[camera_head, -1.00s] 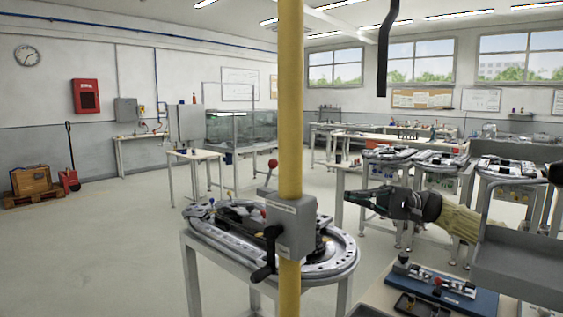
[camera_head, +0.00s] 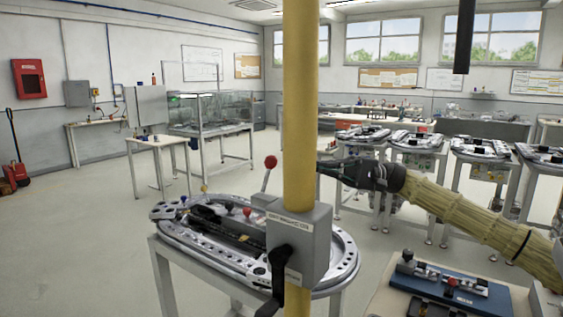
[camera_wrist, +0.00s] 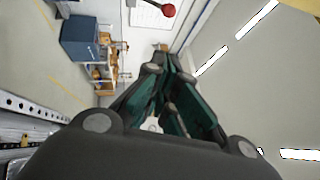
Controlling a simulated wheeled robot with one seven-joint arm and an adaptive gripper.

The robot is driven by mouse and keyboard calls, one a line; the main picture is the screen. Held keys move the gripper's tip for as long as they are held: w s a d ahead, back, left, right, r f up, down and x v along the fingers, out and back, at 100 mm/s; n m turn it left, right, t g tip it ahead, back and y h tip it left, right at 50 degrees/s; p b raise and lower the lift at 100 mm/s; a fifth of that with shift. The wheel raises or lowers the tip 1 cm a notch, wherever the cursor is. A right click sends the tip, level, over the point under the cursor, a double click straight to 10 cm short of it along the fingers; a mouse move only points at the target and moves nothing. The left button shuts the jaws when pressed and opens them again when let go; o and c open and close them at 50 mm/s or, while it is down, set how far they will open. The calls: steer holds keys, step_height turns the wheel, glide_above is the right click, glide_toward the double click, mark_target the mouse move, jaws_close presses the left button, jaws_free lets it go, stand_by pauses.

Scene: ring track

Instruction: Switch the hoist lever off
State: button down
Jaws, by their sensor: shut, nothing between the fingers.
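A grey control box (camera_head: 303,240) with a white label is fixed to the yellow post. A lever with a red ball knob (camera_head: 270,162) sticks up from the box's left side, leaning slightly. A black handle (camera_head: 277,272) hangs at the box's lower left. The red knob (camera_wrist: 168,10) also shows at the top edge of the wrist view, beyond the fingertips. My gripper (camera_head: 322,168) is just right of the post, above the box, pointing left. Its green-lined fingers (camera_wrist: 163,62) are shut and empty, apart from the knob. The label's text is too small to read surely.
The yellow post (camera_head: 300,100) stands between the knob and my gripper in the head view. An oval ring track (camera_head: 185,235) on a stand lies behind the box. A blue tray (camera_head: 460,290) sits on a bench at lower right. Open floor lies left.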

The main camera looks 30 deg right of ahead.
mark_target(267, 172)
steer(key=shift+s, duration=0.1)
steer(key=s+p+x, duration=0.2)
steer(key=x, duration=1)
steer(key=shift+s+a+r, duration=0.3)
steer(key=shift+a+r, duration=0.05)
steer(key=shift+a, duration=0.15)
steer(key=shift+s+a+r+p, duration=0.15)
steer(key=shift+a+r+p, duration=0.15)
steer(key=shift+p, duration=0.2)
